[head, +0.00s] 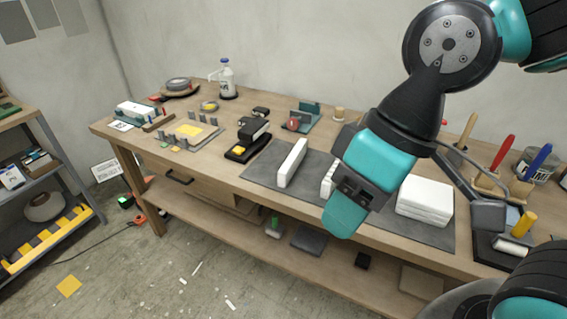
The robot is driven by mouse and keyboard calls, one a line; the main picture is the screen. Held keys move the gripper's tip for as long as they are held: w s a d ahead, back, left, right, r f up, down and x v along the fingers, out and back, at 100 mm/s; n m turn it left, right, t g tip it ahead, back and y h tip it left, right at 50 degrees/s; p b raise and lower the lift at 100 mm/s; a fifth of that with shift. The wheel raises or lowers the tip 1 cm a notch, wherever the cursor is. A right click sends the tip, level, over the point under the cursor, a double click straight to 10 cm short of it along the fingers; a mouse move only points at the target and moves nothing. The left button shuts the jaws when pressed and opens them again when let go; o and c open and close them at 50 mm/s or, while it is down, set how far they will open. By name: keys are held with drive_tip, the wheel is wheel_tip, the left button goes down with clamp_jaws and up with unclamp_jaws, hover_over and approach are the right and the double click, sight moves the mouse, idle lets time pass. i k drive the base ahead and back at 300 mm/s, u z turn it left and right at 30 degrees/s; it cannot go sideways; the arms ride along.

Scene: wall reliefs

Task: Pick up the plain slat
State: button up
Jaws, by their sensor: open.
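A long white slat (292,162) with a plain-looking surface lies on the dark grey mat (262,172) on the workbench. A second white piece (327,181) lies to its right; it seems notched, and my gripper hides most of it. A stack of white slabs (425,199) sits at the mat's right side. My gripper (346,212) is in front of the mat in the picture, right of the plain slat and apart from it. It is open, and I see nothing held in it. Its height above the bench is hard to tell.
A black stapler-like tool (249,140) stands just left of the mat. A green-grey holder (303,115) is behind it. Wooden blocks with red and blue handled tools (502,152) stand at the right.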

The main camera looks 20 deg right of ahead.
sight(286, 171)
drive_tip(key=u, duration=0.15)
drive_tip(key=i, duration=1)
drive_tip(key=z, duration=0.4)
